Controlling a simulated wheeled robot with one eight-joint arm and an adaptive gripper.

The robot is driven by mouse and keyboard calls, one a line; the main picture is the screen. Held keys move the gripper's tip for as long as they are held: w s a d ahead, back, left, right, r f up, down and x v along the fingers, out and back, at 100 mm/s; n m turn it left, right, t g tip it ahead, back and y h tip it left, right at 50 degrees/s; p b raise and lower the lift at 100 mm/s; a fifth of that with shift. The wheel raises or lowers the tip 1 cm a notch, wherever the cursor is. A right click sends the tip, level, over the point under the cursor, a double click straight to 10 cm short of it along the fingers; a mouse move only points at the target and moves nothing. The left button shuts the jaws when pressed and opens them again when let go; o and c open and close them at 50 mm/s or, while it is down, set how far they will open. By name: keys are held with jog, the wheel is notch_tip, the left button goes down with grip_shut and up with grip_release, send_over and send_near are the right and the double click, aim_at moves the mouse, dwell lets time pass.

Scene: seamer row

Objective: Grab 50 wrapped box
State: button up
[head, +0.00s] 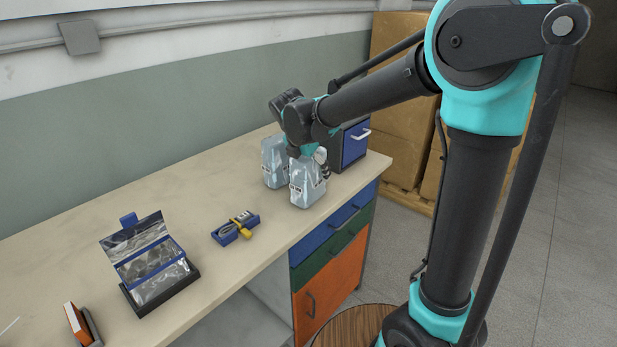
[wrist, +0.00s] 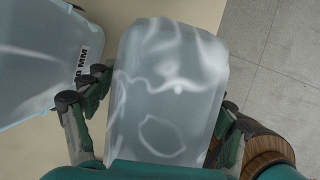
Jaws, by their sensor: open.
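Two boxes in shiny, translucent pale blue-grey wrap stand side by side on the bench in the head view: a nearer one (head: 308,188) and one behind it to the left (head: 272,165). My gripper (head: 308,163) is at the top of the nearer box. In the wrist view my gripper (wrist: 158,105) is open, with one finger on each side of a wrapped box (wrist: 165,85). The other wrapped box (wrist: 40,65) is at the left, with a label ending in "0 MM", its first part hidden. The head view labels are too small to read.
A dark cabinet with a blue drawer (head: 355,146) stands just behind the boxes. A blue holder with a yellow-handled tool (head: 236,228), an open silvery pouch on a black stand (head: 152,265) and an orange item (head: 75,322) lie nearer. Bare bench top (head: 190,195) separates them.

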jog(key=shift+f, duration=0.25)
dwell(0.3)
jog(key=c, duration=1.2)
